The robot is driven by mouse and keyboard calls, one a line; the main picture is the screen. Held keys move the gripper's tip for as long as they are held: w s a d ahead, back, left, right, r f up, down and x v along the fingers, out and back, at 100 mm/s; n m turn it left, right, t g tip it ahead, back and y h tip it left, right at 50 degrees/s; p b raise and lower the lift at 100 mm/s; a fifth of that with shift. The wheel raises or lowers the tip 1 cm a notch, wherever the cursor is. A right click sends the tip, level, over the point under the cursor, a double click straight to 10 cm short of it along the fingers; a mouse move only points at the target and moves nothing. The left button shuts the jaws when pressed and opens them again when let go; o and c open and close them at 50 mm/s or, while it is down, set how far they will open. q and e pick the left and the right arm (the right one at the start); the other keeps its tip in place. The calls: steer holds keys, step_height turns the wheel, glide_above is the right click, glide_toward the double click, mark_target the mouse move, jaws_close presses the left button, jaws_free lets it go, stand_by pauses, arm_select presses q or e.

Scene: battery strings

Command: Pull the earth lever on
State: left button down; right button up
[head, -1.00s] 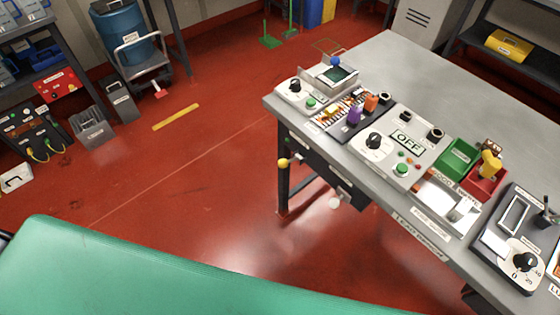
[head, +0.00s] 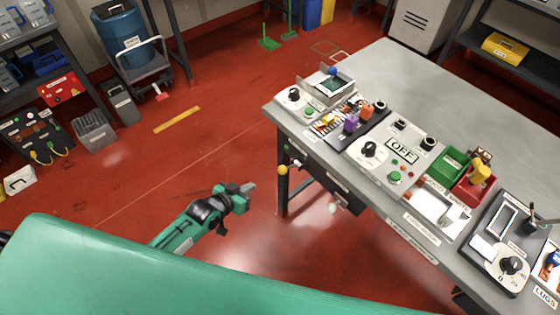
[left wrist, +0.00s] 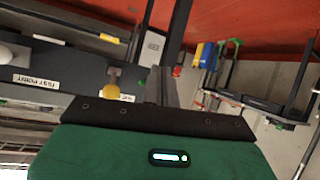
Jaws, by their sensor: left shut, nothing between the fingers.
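A yellow ball knob (head: 282,170) sticks out at the left front of the workbench, and a white ball knob (head: 333,208) sits further right and lower. I cannot read which one is marked as the earth lever. My left gripper (head: 250,187) is shut and empty, left of the yellow knob and apart from it in the head view. In the left wrist view the yellow knob (left wrist: 112,92) shows just left of my grey fingers (left wrist: 163,86). The white knob (left wrist: 8,52) is at the left edge there, near a label that seems to read TEST POINT. My right gripper is out of view.
The bench (head: 420,90) carries a panel with an OFF sign (head: 402,151), a green bin (head: 453,163) and a red bin (head: 470,190). A bench leg (head: 283,195) stands below the yellow knob.

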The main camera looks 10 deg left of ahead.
arm_select(q)
steer(key=d+r+m+t+h, duration=0.1)
steer(key=d+r, duration=0.3)
steer(key=r, duration=1)
steer(key=shift+w+d+h+p, duration=0.15)
steer(key=shift+d+h+p, duration=0.25)
steer(key=shift+h, duration=0.5)
steer(key=shift+w, duration=0.1)
steer(key=p, duration=0.2)
glide_above(280, 168)
steer(key=w, duration=0.2)
step_height(280, 168, down, 3)
steer(key=shift+s+d+f+p, duration=0.1)
steer(key=shift+s+f+p, duration=0.2)
steer(key=shift+f, duration=0.3)
steer(key=shift+s+f+p, duration=0.15)
steer(key=shift+s+f, duration=0.2)
steer(key=shift+f, duration=0.2)
steer(key=shift+s+f, duration=0.4)
steer(key=shift+f, duration=0.05)
